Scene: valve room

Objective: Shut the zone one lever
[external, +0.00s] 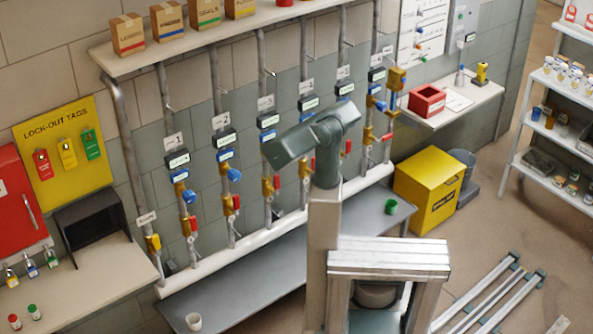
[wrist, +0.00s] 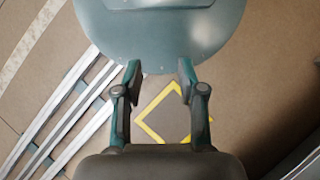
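The zone one pipe (external: 166,105) is the leftmost of the numbered pipes on the wall, with a "1" tag (external: 172,141). Below it are a dark display box (external: 176,160), a blue part (external: 188,196) and a brass valve. The zone one lever (external: 193,224) is small and red, at the valve low on this pipe, and looks roughly upright along it. My gripper (wrist: 159,78) is open and empty in the wrist view, with floor below its fingers. It cannot be made out in the external view, where my folded arm stands well right of zone one.
Several similar pipes with red levers stand to the right. A grey bench (external: 255,290) runs beneath, with a white cup (external: 193,321) and a green cup (external: 391,206). A left counter (external: 110,270) and a yellow box (external: 428,190) flank it. Metal rails (external: 490,295) lie on the floor at right.

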